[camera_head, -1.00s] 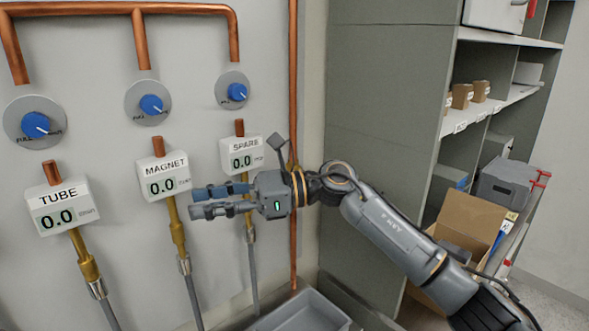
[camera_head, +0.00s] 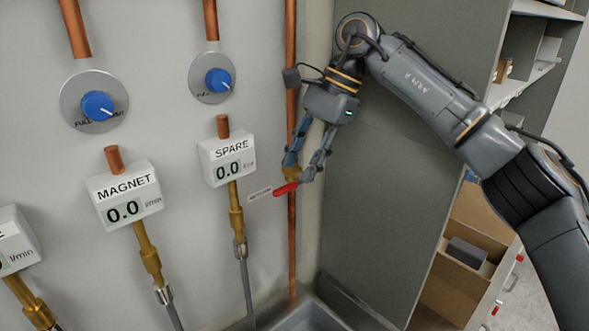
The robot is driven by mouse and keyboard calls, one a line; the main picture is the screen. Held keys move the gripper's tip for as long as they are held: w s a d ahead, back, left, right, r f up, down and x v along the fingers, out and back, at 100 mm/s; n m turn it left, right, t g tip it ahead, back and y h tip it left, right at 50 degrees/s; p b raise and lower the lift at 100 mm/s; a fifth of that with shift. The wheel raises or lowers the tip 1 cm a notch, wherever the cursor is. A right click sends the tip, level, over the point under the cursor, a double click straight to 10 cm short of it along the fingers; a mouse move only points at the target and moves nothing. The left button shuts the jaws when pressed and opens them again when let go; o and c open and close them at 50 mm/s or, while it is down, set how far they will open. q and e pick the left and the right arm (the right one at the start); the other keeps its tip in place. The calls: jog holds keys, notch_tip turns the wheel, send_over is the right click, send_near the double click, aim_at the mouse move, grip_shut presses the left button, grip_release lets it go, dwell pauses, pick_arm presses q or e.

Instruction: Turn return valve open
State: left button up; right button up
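The return valve's red lever handle (camera_head: 285,189) sticks out at the copper pipe in the right corner of the wall. A small label plate (camera_head: 260,194) is just left of it. A bit of brass valve body (camera_head: 293,172) shows behind my fingers. My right gripper (camera_head: 299,172) points down at the valve from above. Its two fingers are apart, with the tips close to the handle's right end. I cannot tell whether they touch it. The fingers partly hide the valve body. My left gripper is not in view.
The MAGNET meter (camera_head: 124,196) and SPARE meter (camera_head: 229,157) both read 0.0. Blue knobs (camera_head: 218,81) are on the wall above them. A grey cabinet side (camera_head: 375,210) stands close on the right. A cardboard box (camera_head: 455,285) is on its lower shelf. A grey basin (camera_head: 303,318) lies below.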

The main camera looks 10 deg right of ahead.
aim_at(290, 184)
jog(key=shift+w+x, duration=0.15)
jog(key=shift+x, duration=0.45)
jog(key=shift+w+x, duration=0.15)
jog(key=shift+x, duration=0.45)
jog(key=shift+w+a+f+p, duration=0.15)
jog(key=shift+f+p, duration=0.15)
jog(key=shift+f, duration=0.3)
grip_shut()
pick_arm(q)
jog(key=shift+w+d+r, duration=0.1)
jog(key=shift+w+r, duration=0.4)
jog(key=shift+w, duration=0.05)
